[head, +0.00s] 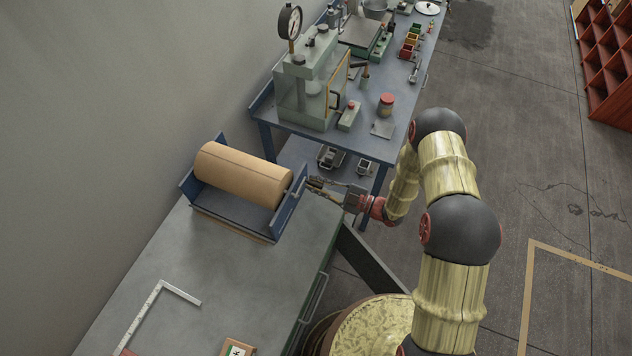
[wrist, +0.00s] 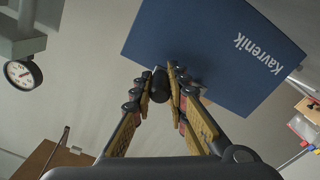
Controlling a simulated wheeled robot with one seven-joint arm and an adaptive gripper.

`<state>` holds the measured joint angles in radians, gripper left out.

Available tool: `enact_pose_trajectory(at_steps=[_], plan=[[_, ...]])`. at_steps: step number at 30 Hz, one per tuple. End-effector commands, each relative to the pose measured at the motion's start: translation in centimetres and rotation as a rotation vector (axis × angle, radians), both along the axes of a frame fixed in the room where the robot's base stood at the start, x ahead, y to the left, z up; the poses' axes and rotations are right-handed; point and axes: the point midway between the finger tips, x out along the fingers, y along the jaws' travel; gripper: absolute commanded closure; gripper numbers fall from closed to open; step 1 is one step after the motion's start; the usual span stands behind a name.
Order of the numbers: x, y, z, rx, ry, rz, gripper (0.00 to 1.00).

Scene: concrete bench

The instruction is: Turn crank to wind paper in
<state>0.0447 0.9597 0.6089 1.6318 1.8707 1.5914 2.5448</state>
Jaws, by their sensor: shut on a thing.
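A brown paper roll (head: 243,174) lies in a blue holder (head: 283,208) on the grey concrete bench. The holder's blue side plate (wrist: 215,50), lettered "Kavrenik", shows in the wrist view. My gripper (head: 314,184) reaches in from the right, beside that plate. In the wrist view my gripper's fingers (wrist: 160,88) are shut around a dark crank knob (wrist: 159,86) in front of the plate. In the head view the crank is too small and covered to make out clearly.
A second blue table (head: 345,143) behind holds a green-grey press (head: 308,85) with a dial gauge (head: 289,22) and a red-lidded jar (head: 385,104). A white square ruler (head: 150,307) lies on the near bench. Its middle is clear.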

Motion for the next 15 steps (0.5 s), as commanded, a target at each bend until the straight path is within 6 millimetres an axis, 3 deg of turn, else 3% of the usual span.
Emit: enact_pose_trajectory(at_steps=[10, 11, 15], plan=[[0.11, -0.04, 0.05, 0.001, -0.001, -0.003, 1.00], [0.12, -0.04, 0.05, 0.001, -0.001, -0.003, 0.83], [0.09, -0.03, 0.05, 0.001, 0.000, -0.002, 0.75]])
